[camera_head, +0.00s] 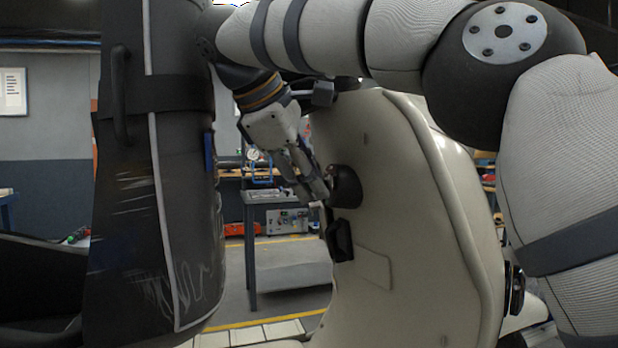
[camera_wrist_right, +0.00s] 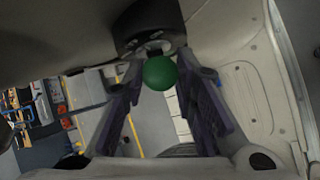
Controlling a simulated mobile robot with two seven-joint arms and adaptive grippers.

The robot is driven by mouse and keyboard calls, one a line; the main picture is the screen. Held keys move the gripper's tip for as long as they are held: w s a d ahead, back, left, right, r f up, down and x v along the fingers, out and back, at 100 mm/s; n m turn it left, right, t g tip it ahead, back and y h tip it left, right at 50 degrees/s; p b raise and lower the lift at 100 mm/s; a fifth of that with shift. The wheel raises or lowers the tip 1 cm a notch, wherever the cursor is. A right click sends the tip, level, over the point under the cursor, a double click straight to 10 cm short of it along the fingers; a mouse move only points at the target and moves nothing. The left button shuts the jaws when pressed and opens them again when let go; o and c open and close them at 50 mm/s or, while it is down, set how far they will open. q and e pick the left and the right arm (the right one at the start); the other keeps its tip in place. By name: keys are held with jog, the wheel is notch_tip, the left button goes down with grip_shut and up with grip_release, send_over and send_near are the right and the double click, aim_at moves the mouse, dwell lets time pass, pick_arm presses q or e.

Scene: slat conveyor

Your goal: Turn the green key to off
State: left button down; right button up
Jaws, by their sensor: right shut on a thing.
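The green key (camera_wrist_right: 160,73) shows its round green head in the right wrist view, in front of a dark round lock housing (camera_wrist_right: 148,25). My right gripper (camera_wrist_right: 160,68) has one fingertip on each side of the key, close by the housing, and is shut on it. In the head view my right gripper (camera_head: 322,192) reaches down from the upper left to the black round housing (camera_head: 347,187) on a cream panel (camera_head: 400,200). The key is hidden there, and its turn angle cannot be read. My left gripper is not in view.
A second black fitting (camera_head: 340,240) sits on the panel just below the housing. Behind the panel is open floor with a workbench (camera_head: 268,192) and a grey box (camera_head: 287,221). Pale conveyor slats (camera_head: 250,334) lie at the bottom.

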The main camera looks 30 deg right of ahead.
jog(key=shift+w+f+g, duration=0.2)
jog(key=shift+w+g, duration=0.05)
jog(key=shift+g, duration=0.15)
jog(key=shift+d+n+g+b, duration=0.1)
jog(key=shift+n+g+b, duration=0.2)
jog(key=shift+b, duration=0.1)
jog(key=shift+s+r+g+y, duration=0.15)
jog(key=shift+g+y, duration=0.15)
jog(key=shift+g, duration=0.1)
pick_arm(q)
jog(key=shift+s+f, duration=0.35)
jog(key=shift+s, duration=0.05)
pick_arm(e)
jog(key=shift+r+n, duration=0.1)
jog(key=shift+n, duration=0.2)
jog(key=o, duration=1)
jog(key=shift+o, duration=0.2)
